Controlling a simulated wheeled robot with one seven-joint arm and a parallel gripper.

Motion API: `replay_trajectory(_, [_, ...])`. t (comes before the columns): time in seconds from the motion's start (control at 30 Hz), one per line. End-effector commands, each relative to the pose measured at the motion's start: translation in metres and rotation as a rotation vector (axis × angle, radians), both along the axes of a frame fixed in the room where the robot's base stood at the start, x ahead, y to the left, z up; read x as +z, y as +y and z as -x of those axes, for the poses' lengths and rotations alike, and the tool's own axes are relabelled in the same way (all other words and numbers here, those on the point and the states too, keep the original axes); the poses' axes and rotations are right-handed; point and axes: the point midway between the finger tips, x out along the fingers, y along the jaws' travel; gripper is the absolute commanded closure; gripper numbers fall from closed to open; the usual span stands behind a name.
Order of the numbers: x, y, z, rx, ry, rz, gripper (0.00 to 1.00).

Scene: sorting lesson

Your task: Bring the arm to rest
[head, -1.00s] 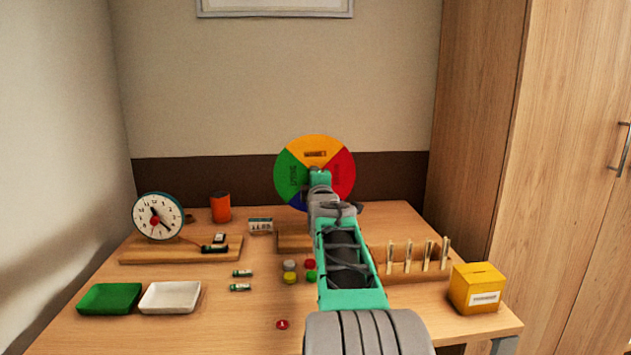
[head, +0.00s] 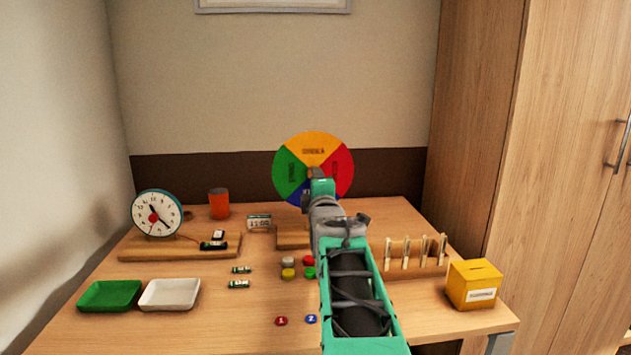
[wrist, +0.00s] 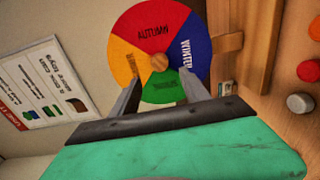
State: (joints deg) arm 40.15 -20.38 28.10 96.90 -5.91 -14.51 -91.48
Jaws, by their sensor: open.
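My arm reaches over the desk in the head view, and my gripper sits at its far end, mostly hidden behind my own wrist. In the wrist view my gripper (wrist: 160,90) shows two fingers spread apart with nothing between them. A four-coloured season wheel (head: 313,150) stands at the back of the desk, beyond the gripper. It also shows in the wrist view (wrist: 185,35), past the fingertips. In the head view my arm covers part of the wheel's lower side.
The desk (head: 200,325) carries a clock (head: 157,213), an orange cup (head: 219,204), a green tray (head: 108,295), a white tray (head: 170,294), two batteries, coloured buttons and numbered discs. A peg rack (head: 415,268) and yellow box (head: 473,285) stand right of my arm.

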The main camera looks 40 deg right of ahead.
Motion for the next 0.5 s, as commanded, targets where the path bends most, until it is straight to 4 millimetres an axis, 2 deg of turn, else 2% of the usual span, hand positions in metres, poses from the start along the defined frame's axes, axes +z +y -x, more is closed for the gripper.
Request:
replay_trajectory(0.37, [0.001, 0.002, 0.001, 0.001, 0.001, -0.003, 0.46])
replay_trajectory(0.43, [0.006, 0.010, -0.002, 0.014, 0.004, -0.037, 0.46])
replay_trajectory(0.5, [0.015, 0.033, -0.008, 0.045, 0.014, -0.131, 0.46])
